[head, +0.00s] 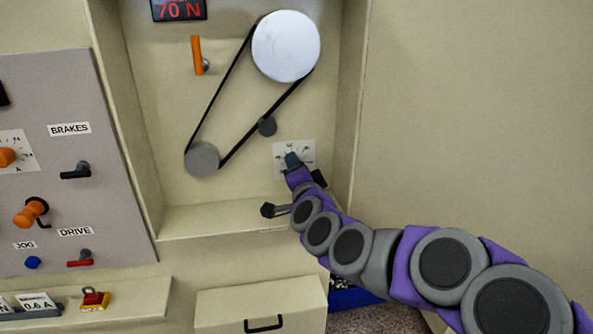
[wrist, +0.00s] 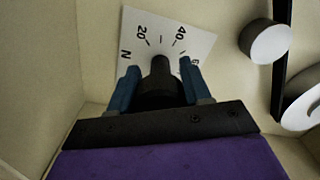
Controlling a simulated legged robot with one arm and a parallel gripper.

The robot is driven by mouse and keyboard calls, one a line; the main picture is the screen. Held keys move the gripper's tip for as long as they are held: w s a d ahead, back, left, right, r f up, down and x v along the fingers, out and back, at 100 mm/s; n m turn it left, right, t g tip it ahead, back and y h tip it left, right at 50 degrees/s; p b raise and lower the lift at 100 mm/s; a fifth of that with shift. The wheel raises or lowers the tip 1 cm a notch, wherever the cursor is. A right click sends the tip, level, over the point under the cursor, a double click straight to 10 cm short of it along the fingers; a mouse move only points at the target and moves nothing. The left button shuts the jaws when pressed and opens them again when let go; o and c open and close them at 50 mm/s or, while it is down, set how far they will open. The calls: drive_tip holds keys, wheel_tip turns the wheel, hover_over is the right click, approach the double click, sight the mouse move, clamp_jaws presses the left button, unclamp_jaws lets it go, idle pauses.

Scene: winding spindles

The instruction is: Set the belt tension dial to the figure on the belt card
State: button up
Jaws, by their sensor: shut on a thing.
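The tension dial is a white plate (head: 308,147) at the lower right of the recess, below the belt. It also shows in the wrist view (wrist: 198,48), with 20, 40 and N legible. My gripper (head: 292,161) is at the dial; in the wrist view its blue fingers (wrist: 160,82) are shut on the dark knob (wrist: 161,68). The knob's narrow end appears to point between 20 and 40. A display (head: 179,10) at the top reads 70 N in red.
A black belt (head: 222,86) runs around a large pulley (head: 286,46) and a small one (head: 202,158). An orange lever (head: 197,55) is up left. A dark lever (head: 270,210) is below my gripper.

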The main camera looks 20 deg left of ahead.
drive_tip(key=shift+s+a+f+m, duration=0.1)
drive_tip(key=shift+f+m, duration=0.3)
drive_tip(key=shift+m, duration=0.2)
drive_tip(key=o, duration=1)
drive_tip(key=shift+r, duration=0.2)
